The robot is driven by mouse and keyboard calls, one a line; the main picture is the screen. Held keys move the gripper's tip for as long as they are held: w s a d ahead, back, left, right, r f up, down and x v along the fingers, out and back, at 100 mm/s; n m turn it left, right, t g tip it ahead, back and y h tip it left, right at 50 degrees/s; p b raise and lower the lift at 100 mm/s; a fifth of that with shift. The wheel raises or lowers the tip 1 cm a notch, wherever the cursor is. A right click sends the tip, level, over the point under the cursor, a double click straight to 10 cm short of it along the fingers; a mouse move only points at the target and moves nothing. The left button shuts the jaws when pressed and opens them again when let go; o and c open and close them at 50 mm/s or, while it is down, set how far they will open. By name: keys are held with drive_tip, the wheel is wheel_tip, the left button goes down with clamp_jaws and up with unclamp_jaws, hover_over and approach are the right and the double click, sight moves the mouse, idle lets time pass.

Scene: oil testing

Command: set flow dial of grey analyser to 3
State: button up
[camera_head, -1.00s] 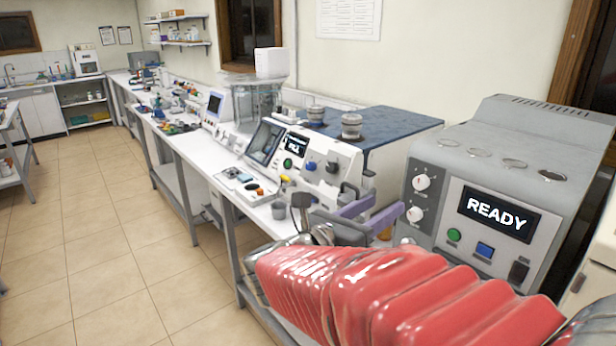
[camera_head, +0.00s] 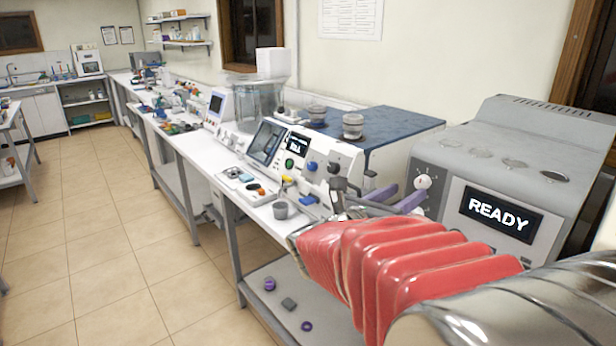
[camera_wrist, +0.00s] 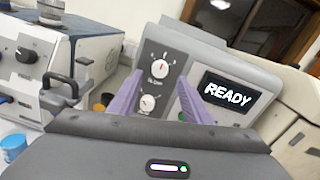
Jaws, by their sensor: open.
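The grey analyser (camera_head: 455,160) stands at the right of the bench with a lit READY screen (camera_head: 497,213). Its upper white dial (camera_head: 424,182) shows just beyond my fingertips. In the wrist view this upper dial (camera_wrist: 159,69) has a red mark pointing roughly up, with tick marks around it; its small label and numbers are too blurred to read surely. A lower white dial (camera_wrist: 148,102) sits below it, hidden in the head view. My gripper (camera_head: 409,190) is open with two purple fingers. In the wrist view my gripper (camera_wrist: 159,78) straddles the upper dial; contact cannot be told.
A green button (camera_wrist: 183,116) is partly covered by the right finger. A blue-topped white machine (camera_head: 375,130) stands left of the analyser. Several small items lie on the lower shelf (camera_head: 270,285).

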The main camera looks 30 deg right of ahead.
sight(421, 184)
drive_tip(key=shift+w+d, duration=0.2)
drive_tip(key=shift+d, duration=1.3)
drive_tip(key=shift+w+d, duration=0.2)
drive_tip(key=shift+d, duration=1.25)
drive_tip(key=shift+c, duration=0.4)
drive_tip(key=c, duration=0.9)
drive_tip(key=shift+a, duration=0.1)
drive_tip(key=shift+c, duration=0.3)
drive_tip(key=shift+m, duration=0.5)
drive_tip(key=m, duration=0.9)
drive_tip(key=shift+s, duration=0.1)
